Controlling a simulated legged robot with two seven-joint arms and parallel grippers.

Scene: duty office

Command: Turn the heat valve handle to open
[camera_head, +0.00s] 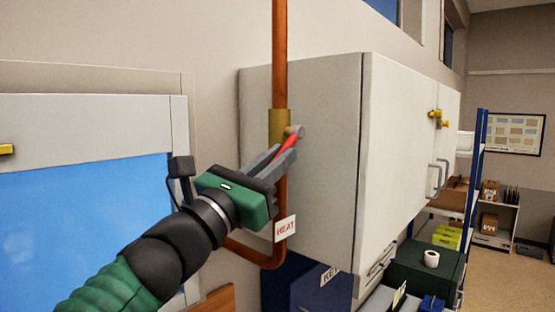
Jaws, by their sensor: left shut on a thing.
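The heat valve is a brass body (278,124) on a vertical copper pipe (280,50), beside a white cabinet. Its red handle (291,140) slants from the round pivot at upper right down to the left. My left gripper (276,158) reaches up from the lower left and is shut on the red handle, with its lower part hidden between the fingers. A white tag reading HEAT (285,228) hangs on the pipe below. My right gripper is not in view.
The white wall cabinet (400,130) stands close right of the valve. A blue panel in a pale frame (80,220) is at left. Below the cabinet are a dark green box (415,268) with a white roll (431,258) and a KEY label (329,275).

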